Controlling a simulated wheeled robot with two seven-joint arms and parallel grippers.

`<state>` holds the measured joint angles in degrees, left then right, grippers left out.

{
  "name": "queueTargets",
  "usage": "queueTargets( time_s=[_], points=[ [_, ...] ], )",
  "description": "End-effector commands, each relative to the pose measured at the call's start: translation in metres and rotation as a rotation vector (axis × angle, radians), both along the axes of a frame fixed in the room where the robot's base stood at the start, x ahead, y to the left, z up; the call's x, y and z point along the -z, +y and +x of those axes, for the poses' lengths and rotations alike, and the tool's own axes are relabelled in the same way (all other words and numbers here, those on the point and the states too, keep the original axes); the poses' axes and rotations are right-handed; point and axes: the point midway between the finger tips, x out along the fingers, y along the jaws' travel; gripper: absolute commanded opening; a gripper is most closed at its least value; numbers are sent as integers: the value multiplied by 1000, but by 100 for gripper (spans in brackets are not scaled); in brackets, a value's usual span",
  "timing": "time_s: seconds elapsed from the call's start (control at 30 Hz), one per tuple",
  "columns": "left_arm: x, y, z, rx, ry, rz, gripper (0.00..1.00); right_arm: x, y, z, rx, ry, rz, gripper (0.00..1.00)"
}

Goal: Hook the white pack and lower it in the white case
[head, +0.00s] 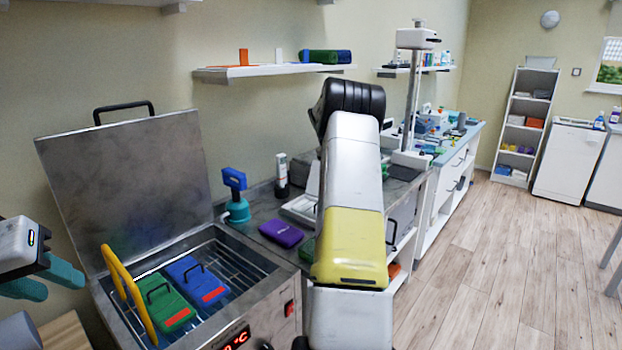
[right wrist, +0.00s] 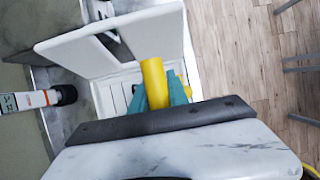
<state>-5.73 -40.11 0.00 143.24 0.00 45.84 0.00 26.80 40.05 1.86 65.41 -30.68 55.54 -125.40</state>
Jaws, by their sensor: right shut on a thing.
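The white case (right wrist: 68,45) stands with its lid raised in the right wrist view, its slotted inside (right wrist: 112,98) partly showing. In the head view part of the white case (head: 298,208) shows on the counter behind my right arm. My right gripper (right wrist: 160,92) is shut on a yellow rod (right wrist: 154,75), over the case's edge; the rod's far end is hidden. In the head view my right arm hides this gripper. I cannot make out the white pack in either view. My left gripper (head: 45,279) is open and empty at the far left.
A purple pack (head: 281,234) and a teal-based blue device (head: 237,200) stand on the counter. A labelled tube (right wrist: 30,100) is beside the case.

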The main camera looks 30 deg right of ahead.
Motion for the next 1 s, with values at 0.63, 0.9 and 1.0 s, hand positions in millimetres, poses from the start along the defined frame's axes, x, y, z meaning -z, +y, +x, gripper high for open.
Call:
queueTargets(
  time_s=[0.63, 0.9, 1.0],
  points=[
    [0, 0, 0, 0, 0, 0, 36, -53, 0, 1, -1, -2, 0, 0],
    [0, 0, 0, 0, 0, 0, 36, -74, 0, 1, -1, -2, -1, 0],
    [0, 0, 0, 0, 0, 0, 36, -82, 0, 1, -1, -3, -1, 0]
  ],
)
